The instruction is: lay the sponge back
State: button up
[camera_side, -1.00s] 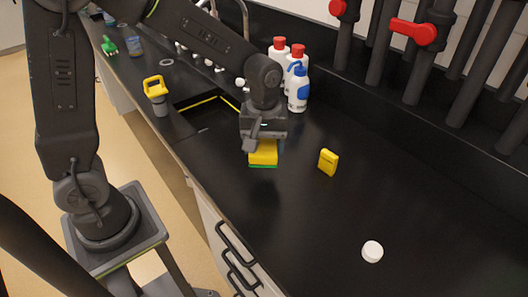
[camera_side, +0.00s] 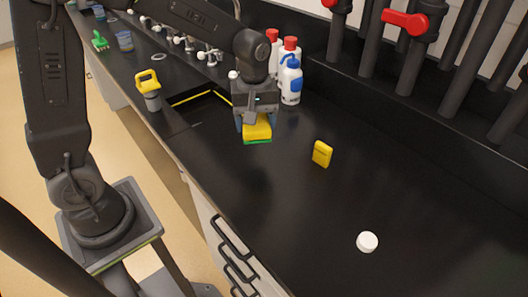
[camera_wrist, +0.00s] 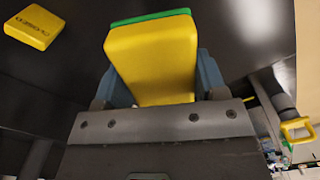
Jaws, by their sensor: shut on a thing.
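The sponge (camera_side: 257,130), yellow with a green layer underneath, is in my gripper (camera_side: 256,122) over the black counter. My gripper is shut on it, with one blue-grey finger on each side. In the wrist view the sponge (camera_wrist: 152,62) sits between the fingers of my gripper (camera_wrist: 155,80), and its green layer shows along the far edge. It looks roughly level. I cannot tell how high it is above the counter.
A yellow box (camera_side: 322,153) stands right of the sponge, and a white cap (camera_side: 367,242) lies nearer the front. Bottles (camera_side: 290,80) stand close behind my gripper. A sink opening (camera_side: 205,108) is to the left, with a yellow-topped container (camera_side: 150,90) beside it. The right counter is mostly clear.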

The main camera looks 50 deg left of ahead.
jog(key=w+a+r+n, duration=0.1)
jog(key=w+a+n, duration=0.15)
jog(key=a, duration=0.35)
jog(key=w+a+r+n, duration=0.1)
jog(key=a+n, duration=0.3)
jog(key=a, duration=0.2)
send_over(277, 140)
notch_tip(277, 140, down, 7)
jog(key=shift+r, duration=0.15)
jog(key=shift+f, duration=2)
jog(key=shift+f, duration=0.1)
jog(key=o, duration=1)
